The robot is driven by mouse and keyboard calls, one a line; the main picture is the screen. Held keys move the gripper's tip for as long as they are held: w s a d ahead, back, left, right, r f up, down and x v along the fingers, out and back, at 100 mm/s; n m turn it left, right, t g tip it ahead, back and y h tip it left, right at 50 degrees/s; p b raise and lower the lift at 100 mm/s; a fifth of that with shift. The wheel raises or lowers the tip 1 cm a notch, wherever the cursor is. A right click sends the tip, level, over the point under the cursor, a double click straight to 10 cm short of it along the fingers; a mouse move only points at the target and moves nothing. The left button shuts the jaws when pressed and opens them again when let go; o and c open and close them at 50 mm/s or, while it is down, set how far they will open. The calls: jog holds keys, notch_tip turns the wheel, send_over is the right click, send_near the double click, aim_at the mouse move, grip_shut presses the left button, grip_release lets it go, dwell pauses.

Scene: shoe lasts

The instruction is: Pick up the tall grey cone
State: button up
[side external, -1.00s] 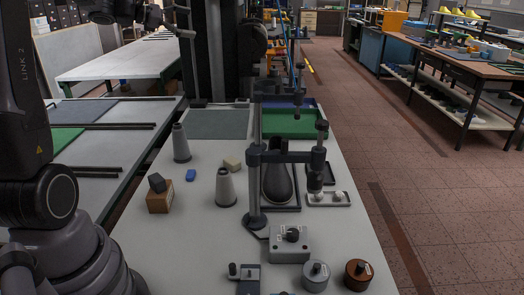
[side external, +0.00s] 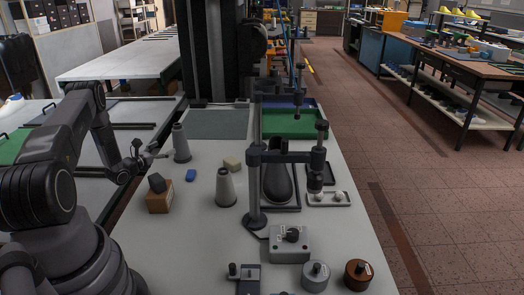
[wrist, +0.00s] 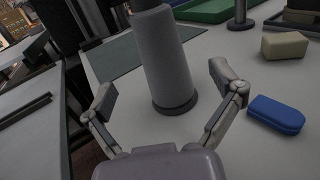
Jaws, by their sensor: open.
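The tall grey cone (side external: 181,145) stands upright near the far left edge of the table, tapering towards its top. In the wrist view the cone (wrist: 166,60) stands ahead of my gripper, its top cut off by the frame. My gripper (side external: 160,151) is open and empty, low and just left of the cone in the side view. In the wrist view the two fingers of my gripper (wrist: 163,82) are spread wide, one to each side of the cone's outline. I see no contact. A second, shorter-looking grey cone (side external: 225,189) stands nearer the camera.
A blue block (side external: 191,175) and a beige block (side external: 232,164) lie near the cone. A dark block (side external: 157,183) sits on a wooden block (side external: 159,202) at the left edge. A stand (side external: 256,190) with a clamp arm rises mid-table. A green tray (side external: 292,123) lies behind.

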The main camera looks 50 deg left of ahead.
aim_at(175, 147)
jog(key=shift+f, duration=0.9)
jog(key=shift+w+f, duration=0.2)
jog(key=shift+w, duration=0.1)
jog(key=x, duration=0.7)
jog(key=c, duration=1.3)
